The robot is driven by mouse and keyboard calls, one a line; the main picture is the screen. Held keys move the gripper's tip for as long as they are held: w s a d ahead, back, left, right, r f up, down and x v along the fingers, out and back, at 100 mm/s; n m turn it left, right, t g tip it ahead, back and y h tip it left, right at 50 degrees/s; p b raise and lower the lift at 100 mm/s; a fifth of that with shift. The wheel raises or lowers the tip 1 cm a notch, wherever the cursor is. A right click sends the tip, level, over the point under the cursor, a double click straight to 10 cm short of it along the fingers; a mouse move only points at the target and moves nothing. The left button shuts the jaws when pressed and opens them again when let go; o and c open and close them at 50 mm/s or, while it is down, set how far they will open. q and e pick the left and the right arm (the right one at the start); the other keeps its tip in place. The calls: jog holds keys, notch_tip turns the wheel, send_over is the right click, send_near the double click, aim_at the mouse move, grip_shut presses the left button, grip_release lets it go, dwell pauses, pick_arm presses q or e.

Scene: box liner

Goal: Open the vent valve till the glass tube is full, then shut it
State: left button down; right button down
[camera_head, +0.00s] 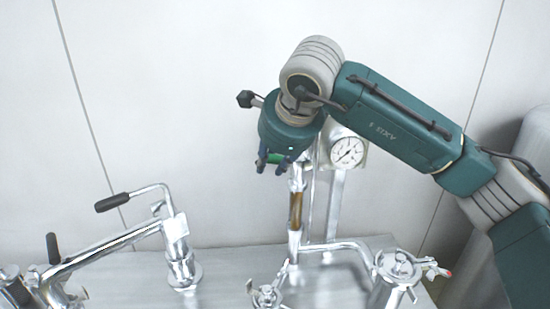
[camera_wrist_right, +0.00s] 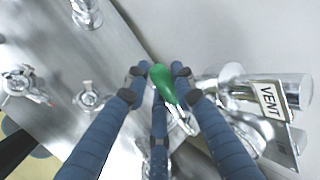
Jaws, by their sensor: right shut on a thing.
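My right gripper (camera_head: 274,162) is at the top of the glass tube's fitting, its blue fingers closed around the green vent valve lever (camera_head: 273,157). The right wrist view shows the same lever (camera_wrist_right: 163,82) between the fingertips, beside a metal fitting with a "VENT" label (camera_wrist_right: 271,102). The glass tube (camera_head: 296,210) stands upright below the gripper and shows brown liquid. The gripper is close above the tube's top, so I cannot tell exactly where the liquid ends. My left gripper is not in view.
A pressure gauge (camera_head: 347,152) sits just right of the tube. A metal pipe with a black-handled crank (camera_head: 113,202) stands at the left on the steel top (camera_head: 235,262). A capped metal vessel (camera_head: 398,268) stands at the right. The wall behind is bare.

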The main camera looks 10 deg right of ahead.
jog(key=shift+a+f+n+h+b, duration=0.15)
jog(key=shift+f+n+h+b, duration=0.35)
jog(key=shift+h, duration=0.4)
jog(key=shift+f, duration=0.15)
jog(key=c, duration=1.7)
grip_release()
jog(key=shift+o, duration=1.3)
jog(key=shift+a+f, duration=0.1)
jog(key=v, duration=1.2)
jog(key=shift+a, duration=0.1)
